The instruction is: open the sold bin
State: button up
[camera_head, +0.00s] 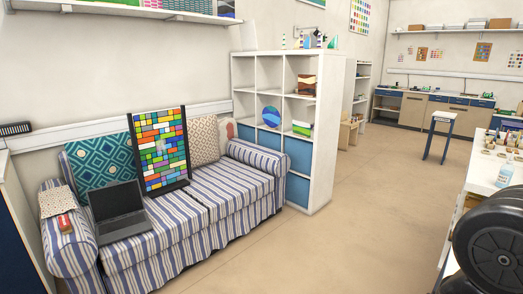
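No bin with a readable "sold" label shows. Blue bin fronts fill several lower cubbies of the white cube shelf (326,130). One blue bin (298,153) is in the right column, with another blue bin (297,190) below it at the bottom. Part of a blue bin (246,133) shows at the left, and the sofa hides the cubbies beneath it. The visible bin fronts sit in their cubbies. My gripper is not in view; a dark rounded part of my arm fills the lower right corner.
A striped sofa (160,236) stands left of the shelf, with a laptop (118,207) and a colourful glass panel (160,148) on it. A white worktable (486,175) is at the right. The floor (350,220) between shelf and worktable is clear. A stool (441,118) stands farther back.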

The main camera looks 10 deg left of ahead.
aim_at(299, 151)
jog(key=i+j+u, duration=0.15)
jog(key=i+u, duration=0.5)
jog(key=i, duration=0.15)
jog(key=i+u, duration=0.35)
jog(key=i, duration=0.85)
jog(key=i+z, duration=0.5)
jog(key=z, duration=0.2)
jog(key=i+z, duration=0.35)
jog(key=i+l+z, duration=0.15)
jog(key=i+z, duration=0.3)
jog(key=i, duration=0.25)
jog(key=i+j+z, duration=0.1)
jog(key=i+z, duration=0.35)
jog(key=i, duration=0.2)
jog(key=i+z, duration=0.2)
jog(key=i, duration=3.75)
jog(key=i+u, duration=0.15)
jog(key=i, duration=0.35)
jog(key=i+u, duration=0.2)
jog(key=i, duration=0.3)
jog(key=i+l+u, duration=0.15)
jog(key=i, duration=0.35)
jog(key=l+u, duration=0.1)
jog(key=u, duration=2)
